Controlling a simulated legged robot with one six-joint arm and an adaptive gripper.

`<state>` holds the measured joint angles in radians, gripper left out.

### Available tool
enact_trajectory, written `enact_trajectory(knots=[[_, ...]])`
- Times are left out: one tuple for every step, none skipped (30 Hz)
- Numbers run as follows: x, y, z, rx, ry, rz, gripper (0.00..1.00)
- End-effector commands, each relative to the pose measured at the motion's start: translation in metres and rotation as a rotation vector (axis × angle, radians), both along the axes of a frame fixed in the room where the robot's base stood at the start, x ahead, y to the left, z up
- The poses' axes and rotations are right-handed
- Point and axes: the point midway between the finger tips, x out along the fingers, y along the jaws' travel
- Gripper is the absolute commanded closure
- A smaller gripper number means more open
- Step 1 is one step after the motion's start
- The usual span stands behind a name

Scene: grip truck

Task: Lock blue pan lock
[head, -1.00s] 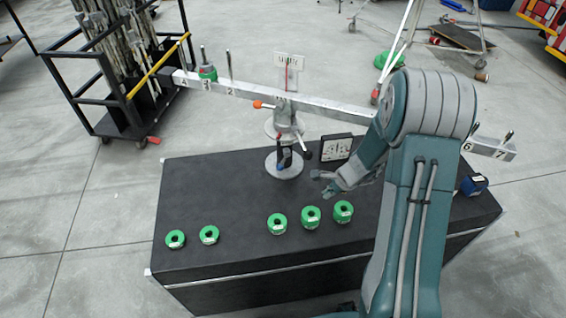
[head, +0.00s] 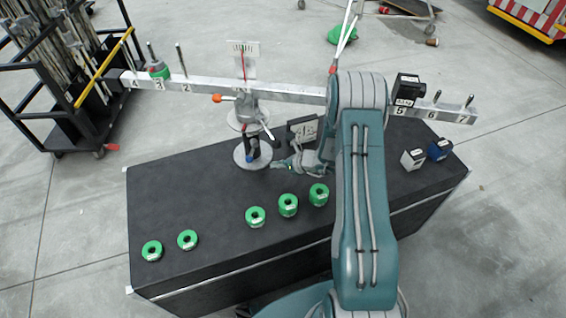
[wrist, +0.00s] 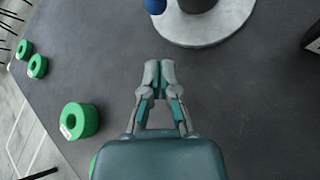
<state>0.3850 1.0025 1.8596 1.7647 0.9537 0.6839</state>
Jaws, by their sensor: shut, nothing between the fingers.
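A grey balance stand rises from a round grey base (head: 243,161) on the black table. A small blue knob (head: 250,158), likely the blue pan lock, sits low on the stand, partly hidden by dark parts. My gripper (head: 277,165) is low over the table, to the right of the base and apart from the blue knob. In the wrist view, my gripper (wrist: 158,66) is shut and empty, its fingertips pointing towards the base.
Several green ring weights (head: 255,216) stand along the table's front. A numbered beam (head: 212,84) with an orange knob (head: 216,98) crosses above. A black framed panel (head: 301,130) stands close behind my gripper. Grey (head: 412,159) and blue (head: 440,149) blocks are at the right.

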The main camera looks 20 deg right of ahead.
Motion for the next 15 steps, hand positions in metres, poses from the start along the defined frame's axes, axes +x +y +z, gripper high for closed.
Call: enact_trajectory(knots=[[0.006,0.007,-0.006,0.001,0.001,0.002,1.00],[0.009,0.011,-0.009,0.000,0.001,0.004,1.00],[0.013,0.016,-0.013,-0.001,0.001,0.003,1.00],[0.017,0.019,-0.016,-0.001,0.001,0.003,1.00],[0.020,0.023,-0.019,-0.001,0.001,0.003,1.00],[0.024,0.027,-0.023,-0.001,0.002,0.003,1.00],[0.029,0.030,-0.020,-0.001,-0.002,0.002,1.00],[0.034,0.032,-0.018,-0.002,-0.003,0.003,1.00],[0.039,0.035,-0.016,-0.002,-0.002,0.003,1.00],[0.042,0.037,-0.015,-0.002,-0.002,0.002,1.00],[0.045,0.039,-0.015,-0.002,-0.003,0.002,1.00],[0.048,0.041,-0.014,-0.002,-0.001,0.002,1.00],[0.050,0.042,-0.014,-0.002,0.000,0.001,1.00],[0.052,0.043,-0.013,-0.002,0.000,0.001,1.00],[0.054,0.044,-0.012,-0.002,0.000,0.001,1.00]])
